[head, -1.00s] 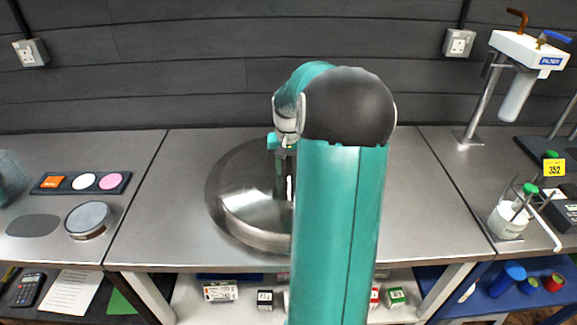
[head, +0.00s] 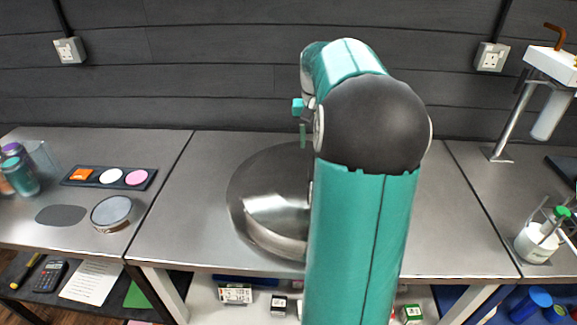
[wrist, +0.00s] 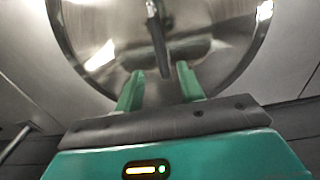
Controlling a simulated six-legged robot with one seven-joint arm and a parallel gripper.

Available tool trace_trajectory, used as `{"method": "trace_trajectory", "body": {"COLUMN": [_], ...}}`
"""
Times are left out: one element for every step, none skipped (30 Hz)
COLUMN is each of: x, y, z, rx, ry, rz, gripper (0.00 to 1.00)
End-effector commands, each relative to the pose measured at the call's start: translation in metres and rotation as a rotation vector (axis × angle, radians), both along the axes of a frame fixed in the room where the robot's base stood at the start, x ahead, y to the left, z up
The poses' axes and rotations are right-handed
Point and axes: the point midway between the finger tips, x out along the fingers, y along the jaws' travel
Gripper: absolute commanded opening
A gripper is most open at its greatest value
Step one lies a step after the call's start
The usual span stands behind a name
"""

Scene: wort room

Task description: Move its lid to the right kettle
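In the wrist view the shiny lid (wrist: 215,45) has a dark bar handle (wrist: 157,40) in the middle. My gripper (wrist: 158,76) is open, its two teal fingers apart, with the handle's near end seen between their tips and nothing clamped. In the head view my gripper is mostly hidden behind my arm, above the counter. I cannot make out a kettle for certain.
On the left stand a black tray (head: 108,178) with coloured discs, a round tin (head: 111,213) and jars (head: 20,172). On the right are a tap stand (head: 520,110) and a white bottle holder (head: 535,243). The counter (head: 440,220) right of my arm is clear.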

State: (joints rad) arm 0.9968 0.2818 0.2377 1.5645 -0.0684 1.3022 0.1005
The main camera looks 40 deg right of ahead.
Motion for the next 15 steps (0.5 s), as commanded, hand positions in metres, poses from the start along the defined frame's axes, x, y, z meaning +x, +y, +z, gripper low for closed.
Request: {"method": "trace_trajectory", "body": {"x": [0.0,0.0,0.0,0.001,0.002,0.004,0.007,0.009,0.013,0.015,0.017,0.017,0.018,0.017,0.014], "y": [0.0,0.0,0.001,0.003,0.007,0.015,0.023,0.033,0.051,0.066,0.082,0.104,0.122,0.139,0.161], "z": [0.001,0.001,0.001,0.002,0.003,0.006,0.009,0.013,0.018,0.021,0.026,0.031,0.035,0.038,0.041], "rx": [0.0,0.0,-0.001,-0.003,-0.007,-0.015,-0.022,-0.032,-0.047,-0.059,-0.073,-0.091,-0.106,-0.118,-0.135], "ry": [0.0,0.0,-0.001,-0.001,-0.003,-0.006,-0.008,-0.015,-0.021,-0.028,-0.037,-0.05,-0.062,-0.073,-0.091], "rz": [0.0,0.0,0.002,0.006,0.012,0.026,0.041,0.06,0.091,0.117,0.145,0.184,0.215,0.245,0.284], "gripper": [0.39,0.39,0.39,0.39,0.39,0.39,0.39,0.39,0.39,0.39,0.39,0.39,0.39,0.39,0.39]}}
